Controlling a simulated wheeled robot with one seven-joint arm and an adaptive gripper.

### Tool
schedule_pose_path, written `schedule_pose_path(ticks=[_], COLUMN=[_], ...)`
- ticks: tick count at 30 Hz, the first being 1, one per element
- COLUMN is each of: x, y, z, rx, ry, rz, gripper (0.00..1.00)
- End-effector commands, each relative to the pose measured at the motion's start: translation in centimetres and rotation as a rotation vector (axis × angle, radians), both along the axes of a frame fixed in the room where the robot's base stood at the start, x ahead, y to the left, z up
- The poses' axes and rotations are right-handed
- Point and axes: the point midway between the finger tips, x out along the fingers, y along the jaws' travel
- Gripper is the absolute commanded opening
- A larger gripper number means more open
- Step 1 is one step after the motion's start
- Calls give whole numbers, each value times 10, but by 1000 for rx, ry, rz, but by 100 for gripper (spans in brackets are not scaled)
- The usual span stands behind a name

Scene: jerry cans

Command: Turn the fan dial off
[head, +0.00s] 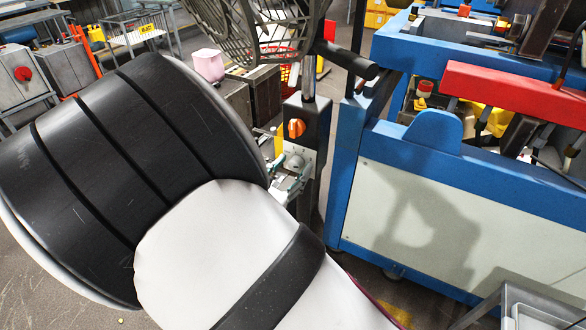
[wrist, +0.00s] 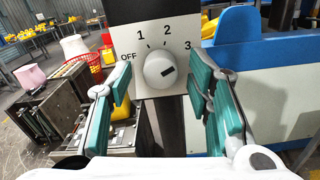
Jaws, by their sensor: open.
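The fan dial (wrist: 159,69) is a round white knob on a white plate marked OFF, 1, 2 and 3. Its dark mark points to the right, on the side of the 3. In the head view, the dial (head: 294,161) shows small on the fan's post, below an orange knob (head: 296,128). My gripper (wrist: 163,88) is open, with a teal-padded finger on each side of the dial and a visible gap to it. In the head view, my gripper (head: 290,182) is partly hidden by my arm.
The fan's wire cage (head: 262,35) is above the post. A blue and white machine (head: 450,215) with a red bar stands close on the right. Dark crates (wrist: 50,105), a pink container (wrist: 30,76) and a red basket (wrist: 92,62) are on the left.

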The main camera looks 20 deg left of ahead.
Motion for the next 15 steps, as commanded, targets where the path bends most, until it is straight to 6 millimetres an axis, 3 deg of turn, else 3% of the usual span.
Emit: schedule_pose_path(ticks=[5,11,15], x=[0,0,0], y=[0,0,0], z=[0,0,0], rx=[0,0,0], ry=[0,0,0], rz=[0,0,0], gripper=[46,3,0])
